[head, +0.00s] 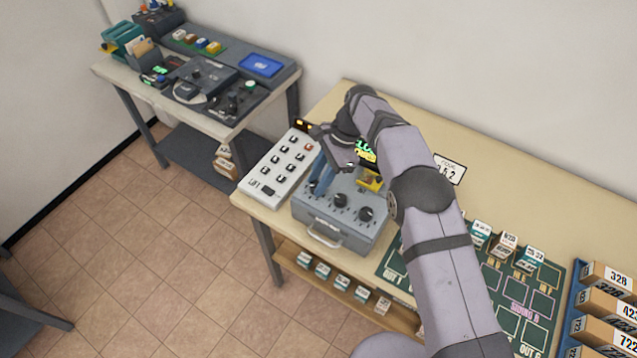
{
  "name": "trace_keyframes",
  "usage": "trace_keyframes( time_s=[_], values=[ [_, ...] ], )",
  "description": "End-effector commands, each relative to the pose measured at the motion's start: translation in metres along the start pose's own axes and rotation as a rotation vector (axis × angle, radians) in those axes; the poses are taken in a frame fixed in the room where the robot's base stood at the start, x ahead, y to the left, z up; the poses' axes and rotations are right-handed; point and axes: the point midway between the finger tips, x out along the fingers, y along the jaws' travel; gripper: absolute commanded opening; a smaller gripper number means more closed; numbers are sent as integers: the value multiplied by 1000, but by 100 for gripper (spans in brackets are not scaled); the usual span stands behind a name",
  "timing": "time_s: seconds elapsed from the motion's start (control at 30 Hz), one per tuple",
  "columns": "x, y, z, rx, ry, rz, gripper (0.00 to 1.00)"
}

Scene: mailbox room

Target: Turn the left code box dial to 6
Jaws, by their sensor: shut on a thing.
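The grey code box (325,230) stands on the beige table, with a handle on its front and a row of black dials on top. The middle dial (340,200) and right dial (366,214) are in plain view. A small display (367,152) with green and yellow lettering shows behind the box, partly covered by my arm.
A white keypad panel (281,168) stands close left of the box. A yellow part (370,180) is at its back right. A code card (450,169) lies behind my arm. A green sorting mat (515,300) and boxes (610,310) are at right.

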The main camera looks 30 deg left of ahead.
Motion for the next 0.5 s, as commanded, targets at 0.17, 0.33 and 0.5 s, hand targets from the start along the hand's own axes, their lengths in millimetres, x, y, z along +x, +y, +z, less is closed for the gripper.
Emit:
trace_keyframes(
  time_s=[0.17, 0.33, 0.5],
  values=[
    [0, -1, -1, -59, 1, 22, 3],
    [0, -1, 0, -95, 1, 37, 3],
    [-1, -2, 0, -110, 2, 43, 3]
  ],
)
